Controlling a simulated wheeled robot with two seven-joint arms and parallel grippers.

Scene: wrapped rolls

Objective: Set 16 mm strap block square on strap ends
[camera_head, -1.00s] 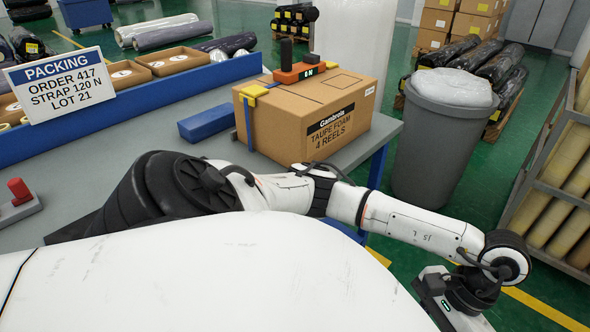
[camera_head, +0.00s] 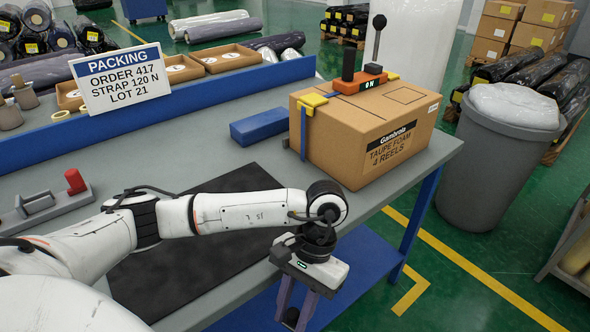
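An orange block (camera_head: 357,85) reading "0 N" sits on top of a brown carton (camera_head: 350,150). It has a black upright grip and a lever with a black knob. Blue strap (camera_head: 303,133) runs down the carton's left side from a yellow corner piece (camera_head: 313,100). The strap ends cannot be made out. A grey tool with a red knob (camera_head: 52,203) lies on the bench at the left; I cannot tell which is the strap block. My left gripper (camera_head: 297,312) points down beyond the bench's front edge, fingers apart and seemingly empty. My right gripper is not seen.
A blue bar (camera_head: 260,126) lies left of the carton. A dark mat (camera_head: 190,265) covers bench under my arm. A packing sign (camera_head: 120,80) stands at the blue back rail (camera_head: 185,103). A grey bin (camera_head: 490,160) stands right of the bench.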

